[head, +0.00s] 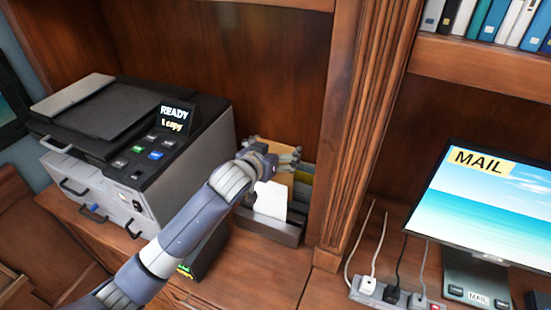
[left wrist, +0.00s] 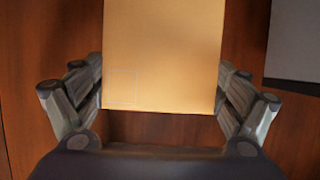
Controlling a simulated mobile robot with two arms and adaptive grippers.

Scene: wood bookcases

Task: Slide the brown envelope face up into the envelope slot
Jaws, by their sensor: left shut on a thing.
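My left gripper (head: 275,152) reaches in from the lower left to the top of a dark desk organizer (head: 270,228) beside the printer. In the left wrist view, the fingers (left wrist: 160,95) are shut on the side edges of the brown envelope (left wrist: 165,50). The envelope looks plain tan, with a faint square outline near its lower left corner. In the head view it is mostly hidden by the gripper. I cannot tell how far it is inside a slot. My right gripper is not in view.
A white paper (head: 271,200) and an olive folder (head: 302,190) stand in the organizer. The printer (head: 130,140) is at its left, a wooden pillar (head: 362,120) at its right. A monitor (head: 490,205) and a power strip (head: 385,293) are further right.

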